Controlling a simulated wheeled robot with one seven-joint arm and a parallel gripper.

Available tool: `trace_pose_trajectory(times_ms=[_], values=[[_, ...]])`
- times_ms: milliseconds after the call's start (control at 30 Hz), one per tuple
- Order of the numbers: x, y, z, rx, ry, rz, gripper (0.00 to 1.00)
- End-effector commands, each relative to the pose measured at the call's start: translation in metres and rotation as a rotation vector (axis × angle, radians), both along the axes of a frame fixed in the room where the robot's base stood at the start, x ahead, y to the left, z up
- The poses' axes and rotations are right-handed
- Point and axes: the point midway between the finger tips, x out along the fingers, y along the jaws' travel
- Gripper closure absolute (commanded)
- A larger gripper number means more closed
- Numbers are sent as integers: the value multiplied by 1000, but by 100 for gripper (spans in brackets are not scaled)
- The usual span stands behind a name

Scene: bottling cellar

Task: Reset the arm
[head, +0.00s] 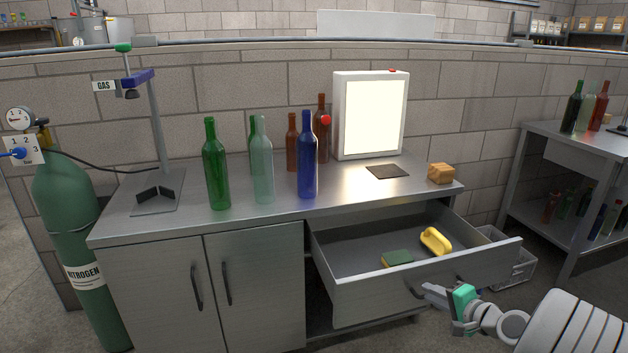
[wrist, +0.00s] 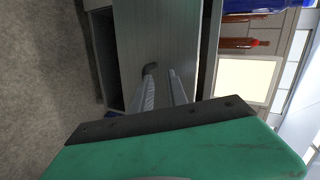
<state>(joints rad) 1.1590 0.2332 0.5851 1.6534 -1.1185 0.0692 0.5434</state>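My gripper (head: 428,289) is at the lower right of the head view, close in front of the pulled-out drawer (head: 365,290). In the wrist view the two grey fingers of my gripper (wrist: 163,75) stand apart with a narrow gap and hold nothing that I can see. The dark drawer handle (wrist: 151,68) lies near the tip of the left finger; I cannot tell whether they touch. The handle also shows beside the fingertips in the head view (head: 416,293).
The open drawer holds a green sponge (head: 397,258) and a yellow brush (head: 436,241). Several bottles, including a blue bottle (head: 307,160), stand on the bench (head: 340,190) with a light box (head: 369,115). A clear crate (head: 512,268) is on the floor behind the drawer.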

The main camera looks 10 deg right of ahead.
Motion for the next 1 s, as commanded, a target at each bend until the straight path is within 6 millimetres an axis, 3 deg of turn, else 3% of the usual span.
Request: trace_pose_trajectory(times_ms=[33,167,267,300,400,500,633,1000], values=[[15,40,40,-87,63,100,81],[20,135,89,-332,246,345,81],[-5,206,138,-546,376,539,81],[-21,231,159,-630,422,612,81],[-72,277,205,-814,517,765,81],[-120,300,235,-939,581,869,81],[-156,310,248,-1010,623,937,81],[-162,309,244,-1019,634,944,81]])
